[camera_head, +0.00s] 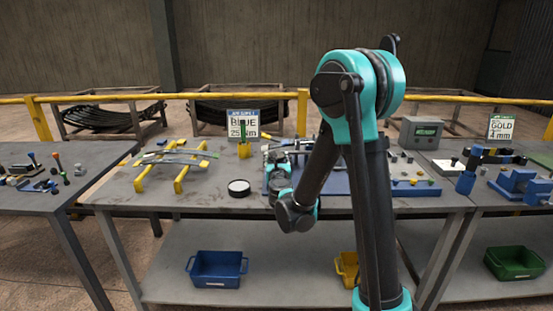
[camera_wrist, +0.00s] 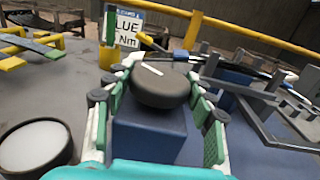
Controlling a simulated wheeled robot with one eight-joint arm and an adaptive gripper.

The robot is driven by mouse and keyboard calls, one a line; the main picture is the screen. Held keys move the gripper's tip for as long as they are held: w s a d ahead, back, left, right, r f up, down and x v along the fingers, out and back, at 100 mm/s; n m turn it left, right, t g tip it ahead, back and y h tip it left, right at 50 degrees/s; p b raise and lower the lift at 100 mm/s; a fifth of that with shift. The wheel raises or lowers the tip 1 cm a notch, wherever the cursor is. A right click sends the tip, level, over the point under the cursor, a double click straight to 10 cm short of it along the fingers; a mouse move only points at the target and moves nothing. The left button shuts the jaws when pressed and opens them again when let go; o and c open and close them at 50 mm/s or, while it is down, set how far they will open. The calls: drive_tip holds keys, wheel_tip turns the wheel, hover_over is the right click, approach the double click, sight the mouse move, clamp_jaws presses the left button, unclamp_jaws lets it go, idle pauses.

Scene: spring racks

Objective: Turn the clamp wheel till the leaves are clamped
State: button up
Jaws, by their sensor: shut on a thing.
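The clamp wheel (camera_wrist: 160,85) is a dark round knob with a white mark on top, above a blue block (camera_wrist: 148,138) in the wrist view. My gripper (camera_wrist: 160,76) has its green-padded fingers on both sides of the wheel and is shut on it. In the head view my gripper (camera_head: 277,162) is over the blue fixture at mid-table, partly hidden by my arm. Dark strips with a blue band (camera_wrist: 180,55), perhaps the leaves, run behind the wheel. I cannot tell how tightly they are held.
Yellow stands (camera_head: 182,178) with grey strips stand on the left of the table. A black round pot with a pale top (camera_head: 239,187) is left of the fixture. A sign (camera_head: 243,124) and yellow cup (camera_head: 244,150) stand behind. A grey box (camera_head: 421,132) is at right.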

drive_tip(key=o, duration=1.2)
drive_tip(key=shift+c, duration=0.2)
drive_tip(key=s, duration=1.2)
drive_tip(key=shift+d, duration=0.4)
